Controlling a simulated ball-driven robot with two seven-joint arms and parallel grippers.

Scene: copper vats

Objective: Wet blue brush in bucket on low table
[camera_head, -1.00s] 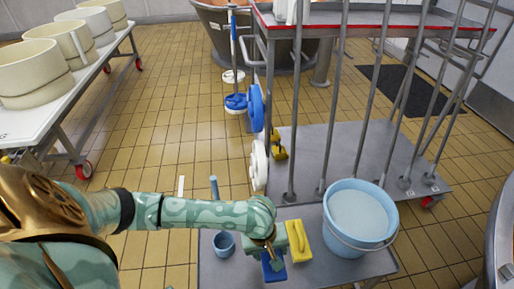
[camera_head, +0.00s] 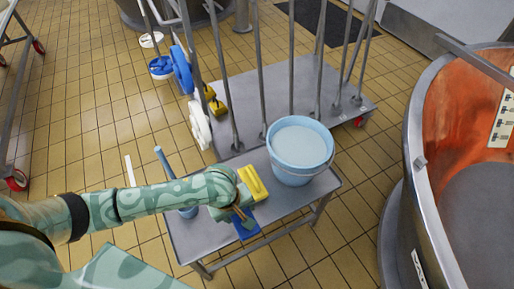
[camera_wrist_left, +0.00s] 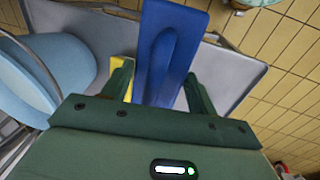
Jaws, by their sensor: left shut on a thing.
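The blue brush (camera_head: 246,230) is at the front edge of the low table (camera_head: 190,240), partly hidden by my left gripper (camera_head: 240,214). In the left wrist view the blue brush (camera_wrist_left: 168,45) lies between the two fingers of my left gripper (camera_wrist_left: 158,88), which is shut on it. I cannot tell whether the brush touches the tabletop. The light blue bucket (camera_head: 299,150) stands upright at the table's right end, with pale liquid inside. It also shows at the left of the left wrist view (camera_wrist_left: 60,65). My right gripper is not in view.
A yellow brush (camera_head: 253,183) lies on the table between my gripper and the bucket. A grey rack with upright poles (camera_head: 292,95) stands behind. A large copper vat (camera_head: 455,110) is at right.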

